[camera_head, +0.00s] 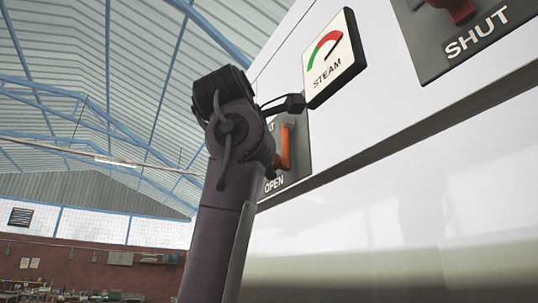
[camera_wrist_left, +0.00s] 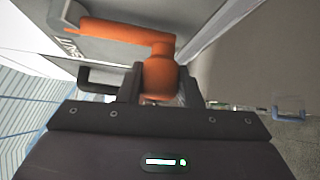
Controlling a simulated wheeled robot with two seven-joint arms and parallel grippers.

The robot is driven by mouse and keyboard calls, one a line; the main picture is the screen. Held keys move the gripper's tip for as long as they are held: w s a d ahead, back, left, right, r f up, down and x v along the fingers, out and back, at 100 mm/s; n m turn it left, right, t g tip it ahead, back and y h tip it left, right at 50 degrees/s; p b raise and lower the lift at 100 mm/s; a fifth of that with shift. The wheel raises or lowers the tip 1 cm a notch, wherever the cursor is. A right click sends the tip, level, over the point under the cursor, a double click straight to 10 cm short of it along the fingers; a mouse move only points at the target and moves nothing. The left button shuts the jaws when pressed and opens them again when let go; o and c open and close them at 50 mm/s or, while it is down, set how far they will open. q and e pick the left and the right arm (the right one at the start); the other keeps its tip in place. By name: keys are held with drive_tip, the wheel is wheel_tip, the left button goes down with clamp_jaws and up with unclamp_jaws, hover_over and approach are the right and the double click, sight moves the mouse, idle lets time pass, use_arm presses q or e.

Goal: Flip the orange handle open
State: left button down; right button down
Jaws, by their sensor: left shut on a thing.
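The orange handle (camera_head: 285,147) is on a grey panel (camera_head: 298,160) on the white wall, partly hidden behind my left arm in the head view. The word OPEN shows below it. In the left wrist view the orange handle (camera_wrist_left: 125,34) is a bar with a bent, rounded end towards me. My left gripper (camera_wrist_left: 160,82) is shut on that rounded end, with dark fingers on both sides. The word SHUT shows upside down beside the bar. The exact finger contact is partly hidden. My right gripper is not in view.
A STEAM gauge (camera_head: 334,58) with a green and red scale sticks out just above the handle's panel. A second panel marked SHUT (camera_head: 470,36) with a red handle (camera_head: 458,9) is at the upper right. The white wall below is clear.

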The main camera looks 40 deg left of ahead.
use_arm(q)
drive_tip(key=c, duration=1)
unclamp_jaws()
drive_tip(key=shift+d, duration=0.1)
drive_tip(key=shift+w, duration=0.1)
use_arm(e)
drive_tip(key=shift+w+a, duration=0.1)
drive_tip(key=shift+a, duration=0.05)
use_arm(q)
drive_tip(key=shift+s, duration=0.3)
drive_tip(key=b+v, duration=0.3)
drive_tip(key=v, duration=0.4)
drive_tip(key=shift+s+d+r, duration=0.1)
drive_tip(key=shift+s+d, duration=0.05)
drive_tip(key=shift+d, duration=0.05)
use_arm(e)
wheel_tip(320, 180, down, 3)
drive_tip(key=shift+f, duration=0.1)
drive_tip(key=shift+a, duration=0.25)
